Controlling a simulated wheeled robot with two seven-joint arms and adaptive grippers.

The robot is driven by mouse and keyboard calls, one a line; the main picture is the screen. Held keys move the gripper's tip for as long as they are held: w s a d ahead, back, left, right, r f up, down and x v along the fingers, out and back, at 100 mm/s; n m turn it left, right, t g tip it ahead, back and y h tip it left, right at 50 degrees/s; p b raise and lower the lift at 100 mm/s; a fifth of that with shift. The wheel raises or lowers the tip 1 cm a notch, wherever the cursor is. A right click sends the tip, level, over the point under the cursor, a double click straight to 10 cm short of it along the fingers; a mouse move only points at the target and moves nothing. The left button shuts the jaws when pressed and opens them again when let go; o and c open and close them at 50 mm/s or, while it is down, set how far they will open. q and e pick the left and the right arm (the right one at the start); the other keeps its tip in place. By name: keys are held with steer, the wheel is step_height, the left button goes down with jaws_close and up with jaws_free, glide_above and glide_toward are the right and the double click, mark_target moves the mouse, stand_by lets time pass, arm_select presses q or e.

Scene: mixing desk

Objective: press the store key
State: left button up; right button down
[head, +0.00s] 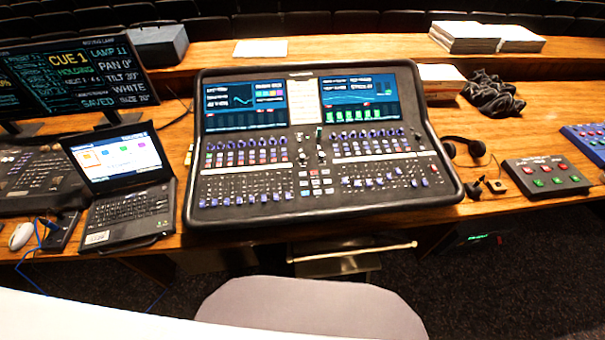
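A large black mixing console (440,150) stands in the middle of the wooden desk, with two lit screens, rows of knobs and faders. A cluster of small keys (316,182), some red and some white, sits at its lower centre. A small grey box (546,177) with red and green keys lies to the right of the console. A blue key panel (590,143) is cut off at the right edge. Labels are too small to read, so I cannot tell which key is store. Neither of my grippers is in view.
An open laptop (122,165) and a dark monitor (80,78) reading "CUE 1" stand at the left. Headphones (468,148) lie right of the console. A grey rounded chair back (310,310) stands in front of the desk. Stacked papers (470,35) lie behind.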

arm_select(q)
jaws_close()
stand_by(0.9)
